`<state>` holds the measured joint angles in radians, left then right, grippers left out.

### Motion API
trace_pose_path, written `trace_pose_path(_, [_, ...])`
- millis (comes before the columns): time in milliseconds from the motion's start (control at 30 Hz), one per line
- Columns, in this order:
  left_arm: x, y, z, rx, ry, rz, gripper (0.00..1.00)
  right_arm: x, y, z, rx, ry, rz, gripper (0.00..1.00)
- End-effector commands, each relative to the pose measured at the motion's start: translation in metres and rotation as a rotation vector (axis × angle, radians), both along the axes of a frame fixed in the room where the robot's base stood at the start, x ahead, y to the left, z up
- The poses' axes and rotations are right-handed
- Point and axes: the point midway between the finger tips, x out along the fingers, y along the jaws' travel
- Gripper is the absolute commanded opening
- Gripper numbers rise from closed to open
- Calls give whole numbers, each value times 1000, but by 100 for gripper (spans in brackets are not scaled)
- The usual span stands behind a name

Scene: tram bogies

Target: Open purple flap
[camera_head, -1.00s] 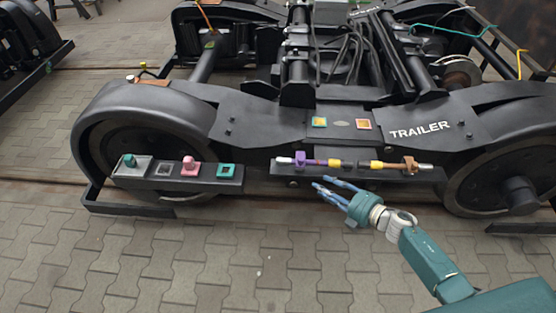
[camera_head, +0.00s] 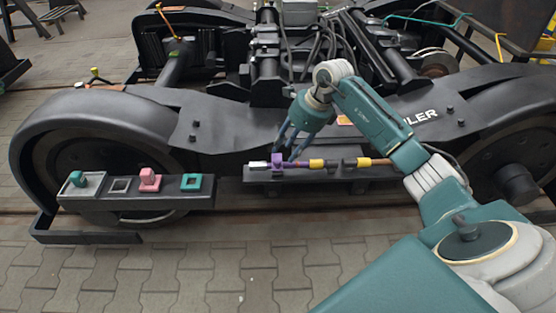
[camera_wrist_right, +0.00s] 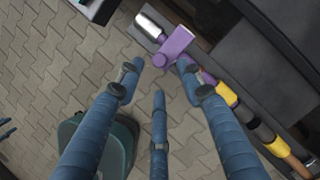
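The purple flap (camera_head: 277,160) sits near the left end of a pipe with yellow, black and copper-coloured parts, on the dark ledge in front of the bogie. In the right wrist view the flap (camera_wrist_right: 176,44) lies just beyond my fingertips, with a round purple knob on its near side. My right gripper (camera_head: 288,148) reaches down over the pipe, its fingers close to the flap. In the wrist view its three blue fingers (camera_wrist_right: 160,82) are spread, with nothing between them. I cannot tell whether a finger touches the flap. My left gripper does not show in the head view.
A dark tray (camera_head: 135,204) to the left holds a teal knob block (camera_head: 77,179), a pink block (camera_head: 149,179) and a teal square frame (camera_head: 191,182). The bogie frame (camera_head: 225,120) rises right behind the pipe. The paved floor in front is clear.

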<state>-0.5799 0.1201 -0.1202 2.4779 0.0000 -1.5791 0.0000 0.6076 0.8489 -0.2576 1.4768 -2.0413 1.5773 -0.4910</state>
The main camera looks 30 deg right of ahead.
Motion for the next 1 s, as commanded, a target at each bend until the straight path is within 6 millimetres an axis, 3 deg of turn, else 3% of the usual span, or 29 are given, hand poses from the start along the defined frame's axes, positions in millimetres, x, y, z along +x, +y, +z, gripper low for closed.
trace_pose_path(100, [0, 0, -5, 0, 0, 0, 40, 7, 6, -23, 4, 0, -1, 38])
trace_pose_path(300, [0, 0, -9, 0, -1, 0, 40, 15, 12, -46, 4, -1, 0, 38])
trace_pose_path(700, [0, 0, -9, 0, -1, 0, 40, 17, 13, -52, 2, -1, -1, 38])
trace_pose_path(900, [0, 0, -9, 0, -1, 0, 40, 18, 13, -52, 1, -1, -1, 0])
trace_pose_path(1000, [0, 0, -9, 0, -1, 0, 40, 18, 12, -51, 1, -3, -1, 0])
